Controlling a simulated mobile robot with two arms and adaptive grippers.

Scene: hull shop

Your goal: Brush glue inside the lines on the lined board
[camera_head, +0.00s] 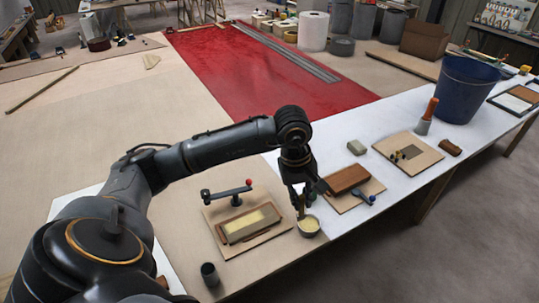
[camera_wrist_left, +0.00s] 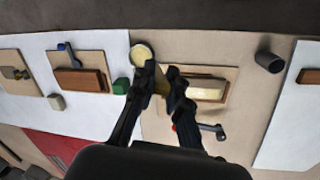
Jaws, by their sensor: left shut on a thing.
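My left gripper (camera_head: 303,203) is shut on a thin tan thing that looks like the brush (camera_head: 301,207); the fingers hide much of it. The gripper is just above and beside a small round pot (camera_head: 309,226) of pale yellow glue. The wrist view shows the pot (camera_wrist_left: 141,54) beyond my fingertips (camera_wrist_left: 163,84). I cannot tell whether the brush tip touches the glue. Left of the pot lies a tan board (camera_head: 264,238) with a brown-edged block bearing a pale yellow area (camera_head: 249,223), possibly the lined board; I cannot make out its lines. My right gripper is not in view.
A lever with a red knob (camera_head: 228,193) stands at the board's back edge. A dark cup (camera_head: 209,274) stands front left. Right are a brown block (camera_head: 347,178), a blue-handled tool (camera_head: 365,198), a grey block (camera_head: 356,147) and a blue bucket (camera_head: 465,90). The table left of the red sheet (camera_head: 270,75) is largely clear.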

